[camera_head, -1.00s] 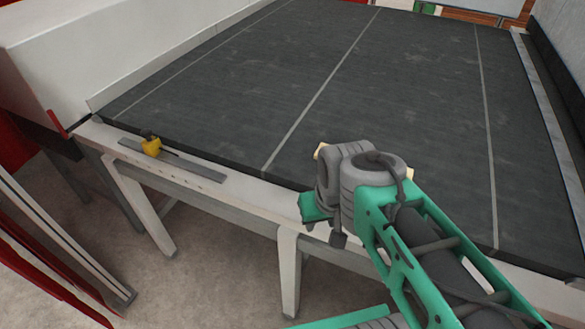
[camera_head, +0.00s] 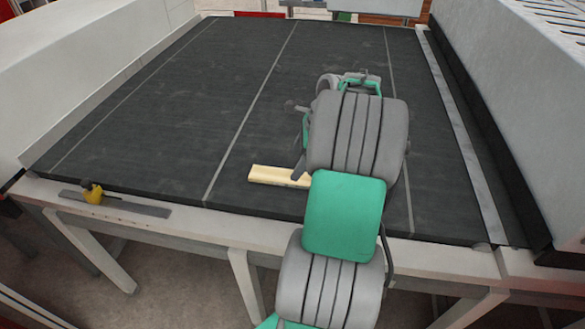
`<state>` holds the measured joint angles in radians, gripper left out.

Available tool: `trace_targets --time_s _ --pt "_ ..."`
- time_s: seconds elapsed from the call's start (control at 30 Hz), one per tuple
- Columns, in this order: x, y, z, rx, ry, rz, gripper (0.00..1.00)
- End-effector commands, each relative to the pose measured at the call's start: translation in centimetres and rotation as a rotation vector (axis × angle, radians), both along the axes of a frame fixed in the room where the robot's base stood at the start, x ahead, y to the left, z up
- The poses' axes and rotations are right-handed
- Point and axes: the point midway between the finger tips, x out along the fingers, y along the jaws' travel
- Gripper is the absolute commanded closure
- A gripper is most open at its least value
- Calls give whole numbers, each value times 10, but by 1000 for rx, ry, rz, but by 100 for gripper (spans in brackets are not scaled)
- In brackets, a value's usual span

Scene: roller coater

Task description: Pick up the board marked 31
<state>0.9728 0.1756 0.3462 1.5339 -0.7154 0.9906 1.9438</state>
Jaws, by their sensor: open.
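A pale wooden board (camera_head: 272,176) lies flat on the dark belt near its front edge. Its right end is hidden behind my arm, and no number on it can be read. My gripper (camera_head: 300,155) is mostly hidden by my own arm links. A grey part of it shows just above the board's right part, and it holds nothing that I can see. Whether it touches the board cannot be told.
The dark belt (camera_head: 180,120) with pale lines is otherwise clear. A yellow tool (camera_head: 92,192) sits on a metal strip (camera_head: 135,207) along the front frame at left. Pale machine walls stand at left and right (camera_head: 545,90).

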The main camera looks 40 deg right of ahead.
Motion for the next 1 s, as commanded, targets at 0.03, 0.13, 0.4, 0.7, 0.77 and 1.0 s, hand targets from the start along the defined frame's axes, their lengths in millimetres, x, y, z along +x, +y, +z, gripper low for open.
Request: trace_targets --time_s 0.03,0.13,0.4,0.7,0.77,1.0 --pt "-7 -17 1 33 11 -85 20" --pt "-13 -30 -7 70 23 -171 20" --pt "1 -20 -41 74 27 -179 20" --pt "15 -12 -74 69 23 -179 20" --pt "15 -12 -74 69 23 -179 20" --pt "15 -12 -74 69 23 -179 32"
